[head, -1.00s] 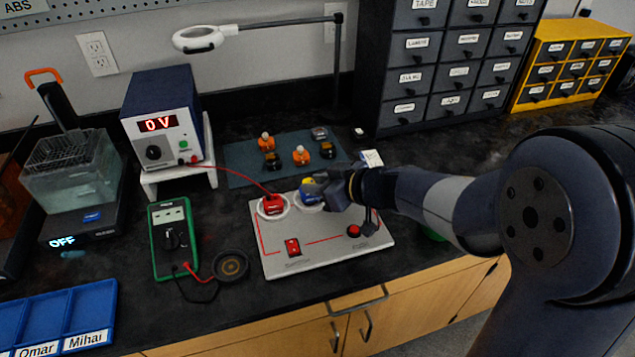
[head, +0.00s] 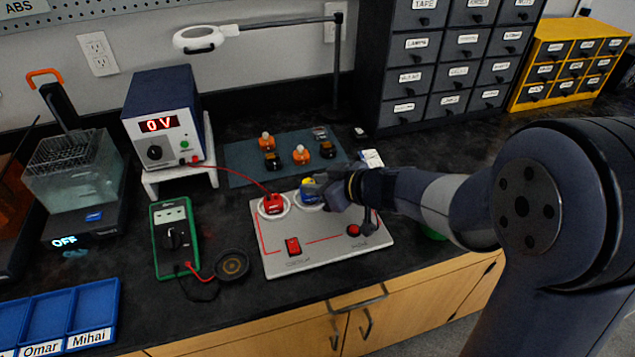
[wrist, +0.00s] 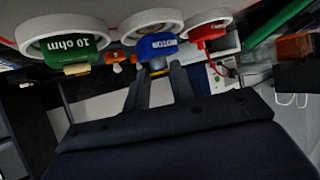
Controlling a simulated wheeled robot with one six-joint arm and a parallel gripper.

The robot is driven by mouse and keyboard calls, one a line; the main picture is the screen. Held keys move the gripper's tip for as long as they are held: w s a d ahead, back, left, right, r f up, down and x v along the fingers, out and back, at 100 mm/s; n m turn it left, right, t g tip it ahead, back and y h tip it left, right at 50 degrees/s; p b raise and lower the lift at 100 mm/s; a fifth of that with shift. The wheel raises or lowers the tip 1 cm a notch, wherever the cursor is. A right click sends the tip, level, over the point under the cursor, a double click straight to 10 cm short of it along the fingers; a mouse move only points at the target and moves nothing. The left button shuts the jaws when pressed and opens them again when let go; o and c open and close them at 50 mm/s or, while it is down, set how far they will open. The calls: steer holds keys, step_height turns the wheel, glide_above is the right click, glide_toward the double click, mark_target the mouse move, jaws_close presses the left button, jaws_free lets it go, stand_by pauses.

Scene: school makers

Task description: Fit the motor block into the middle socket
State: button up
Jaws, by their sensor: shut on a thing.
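The blue motor block (wrist: 158,46) with its yellow part is between the fingers of my gripper (wrist: 158,78). In the head view the block (head: 308,191) stands at the middle socket, beside the red block. The wrist view, upside down, shows the white ring of the middle socket (wrist: 133,30) around the block's base; whether it is fully seated I cannot tell. My gripper (head: 318,188) is shut on the block from the right. The red block (head: 271,205) sits in the left socket (head: 263,212). The green 10 ohm block (wrist: 68,52) sits in the third socket, hidden behind my gripper in the head view.
The grey board (head: 330,250) carries a red switch (head: 293,246). A red lead joins the red block to the power supply (head: 163,122), showing 0 V. A mat (head: 240,165) with several small parts lies behind.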

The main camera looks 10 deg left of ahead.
steer(key=shift+f+b, duration=0.35)
steer(key=shift+f, duration=0.25)
steer(key=o, duration=0.7)
steer(key=shift+p+v, duration=1.95)
steer(key=shift+v, duration=0.55)
steer(key=shift+p+v, duration=2.25)
steer(key=shift+v, duration=0.8)
steer(key=shift+f, duration=0.1)
steer(key=shift+w+a+f+b, duration=0.2)
steer(key=shift+a+f+b, duration=0.2)
steer(key=shift+b, duration=0.15)
steer(key=b+x, duration=0.5)
steer(key=x, duration=0.1)
steer(key=shift+w+a+f, duration=0.1)
steer(key=shift+w+a, duration=0.05)
steer(key=shift+a, duration=0.15)
steer(key=shift+w+a+f+b, duration=0.1)
steer(key=shift+w+a+b, duration=0.1)
steer(key=shift+a+b, duration=0.15)
